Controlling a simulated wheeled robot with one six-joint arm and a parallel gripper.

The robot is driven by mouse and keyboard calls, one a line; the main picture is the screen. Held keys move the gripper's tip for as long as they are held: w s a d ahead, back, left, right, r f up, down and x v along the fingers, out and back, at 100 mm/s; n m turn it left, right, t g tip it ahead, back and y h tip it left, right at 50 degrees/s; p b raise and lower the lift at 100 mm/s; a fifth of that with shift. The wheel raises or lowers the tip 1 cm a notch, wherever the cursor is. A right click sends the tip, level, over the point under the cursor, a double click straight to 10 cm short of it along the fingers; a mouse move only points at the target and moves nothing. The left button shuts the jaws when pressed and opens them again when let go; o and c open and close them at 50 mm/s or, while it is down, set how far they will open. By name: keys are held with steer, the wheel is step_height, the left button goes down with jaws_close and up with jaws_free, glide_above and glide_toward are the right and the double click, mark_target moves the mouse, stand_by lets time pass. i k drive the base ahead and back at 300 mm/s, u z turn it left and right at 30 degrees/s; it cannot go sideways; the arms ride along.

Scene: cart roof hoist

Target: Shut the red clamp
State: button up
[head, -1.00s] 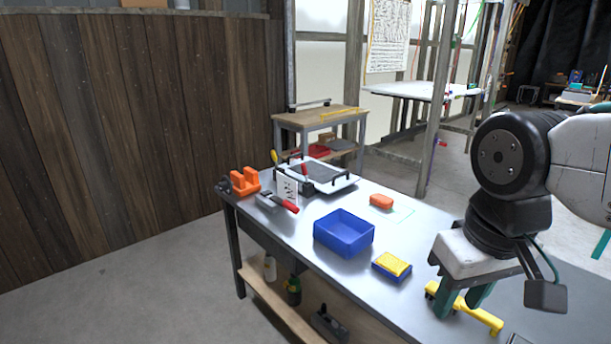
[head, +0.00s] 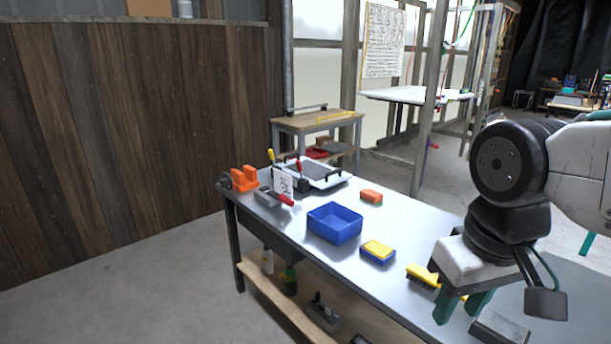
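A clamp with an upright red handle (head: 298,165) stands at the front of a white-edged fixture (head: 332,182) with a dark top, on the far part of the metal bench. A similar upright yellow handle (head: 271,156) is to its left. A white card with marks (head: 283,184) partly hides the clamp's base, and its jaw is too small to make out. My gripper (head: 462,306) points down over the near right of the bench, far from the clamp. Its teal fingers are apart, with nothing seen held between them.
A grey tool with a red grip (head: 285,199) lies before the card. An orange holder (head: 244,179), blue bin (head: 335,223), orange block (head: 371,196), yellow-and-blue sponge (head: 378,252) and yellow brush (head: 422,277) are on the bench (head: 405,225). Floor is clear at front left.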

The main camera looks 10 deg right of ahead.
mark_target(298, 162)
steer(key=u, duration=1.25)
steer(key=i, duration=2.75)
steer(key=z, duration=1.45)
steer(key=i, duration=0.7)
steer(key=z, duration=0.65)
